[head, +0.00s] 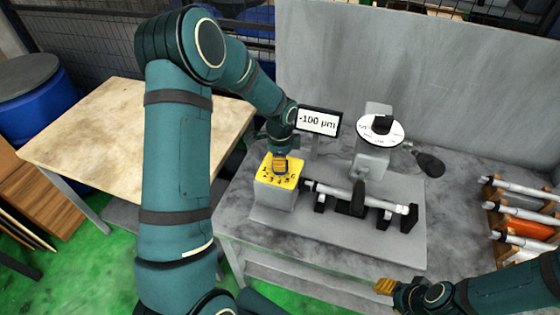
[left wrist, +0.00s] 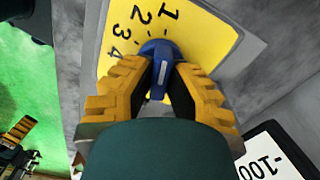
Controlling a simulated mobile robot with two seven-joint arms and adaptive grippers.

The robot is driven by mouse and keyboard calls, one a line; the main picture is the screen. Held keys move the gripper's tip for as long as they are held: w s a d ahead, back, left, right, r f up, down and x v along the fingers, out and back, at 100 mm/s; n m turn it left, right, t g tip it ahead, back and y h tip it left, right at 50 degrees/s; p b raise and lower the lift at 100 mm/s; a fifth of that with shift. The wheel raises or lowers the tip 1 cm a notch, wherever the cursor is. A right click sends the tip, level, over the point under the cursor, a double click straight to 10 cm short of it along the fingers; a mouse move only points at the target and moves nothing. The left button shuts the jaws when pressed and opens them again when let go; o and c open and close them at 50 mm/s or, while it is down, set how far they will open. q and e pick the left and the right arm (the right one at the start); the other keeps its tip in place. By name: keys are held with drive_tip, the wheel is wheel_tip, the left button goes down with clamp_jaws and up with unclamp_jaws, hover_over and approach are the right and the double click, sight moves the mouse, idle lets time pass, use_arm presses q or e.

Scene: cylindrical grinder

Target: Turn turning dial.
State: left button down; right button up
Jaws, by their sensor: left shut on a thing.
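The turning dial is a blue knob (left wrist: 160,48) with a white mark, on a yellow numbered plate (left wrist: 215,30). The plate tops a grey box (head: 275,197) on the table in the head view, where the numbers show around my gripper. My left gripper (head: 281,166) comes down onto the plate from above. In the left wrist view its yellow fingers stand on both sides of the blue knob and are shut on it. The gripper hides the knob in the head view. My right gripper (head: 386,286) is low at the table's front, away from the dial; its opening is unclear.
A display (head: 318,121) behind the dial reads -100 µm. A shaft on supports (head: 355,198) lies right of the box. A white disc with a black knob (head: 381,129) stands behind it. A rack of cylinders (head: 525,210) is at the right; a wooden table (head: 125,130) is at left.

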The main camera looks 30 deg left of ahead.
use_arm(q)
drive_tip(key=shift+f+n, duration=0.1)
drive_tip(key=shift+n, duration=0.3)
drive_tip(key=shift+n+b, duration=0.6)
drive_tip(key=shift+n, duration=0.4)
drive_tip(key=n+b, duration=0.1)
drive_tip(key=n, duration=0.1)
drive_tip(key=shift+n, duration=0.3)
drive_tip(key=n, duration=0.3)
drive_tip(key=shift+n+b, duration=0.3)
drive_tip(key=shift+s+n, duration=0.1)
drive_tip(key=shift+n, duration=1.4)
drive_tip(key=c, duration=0.9)
unclamp_jaws()
drive_tip(key=shift+c, duration=0.2)
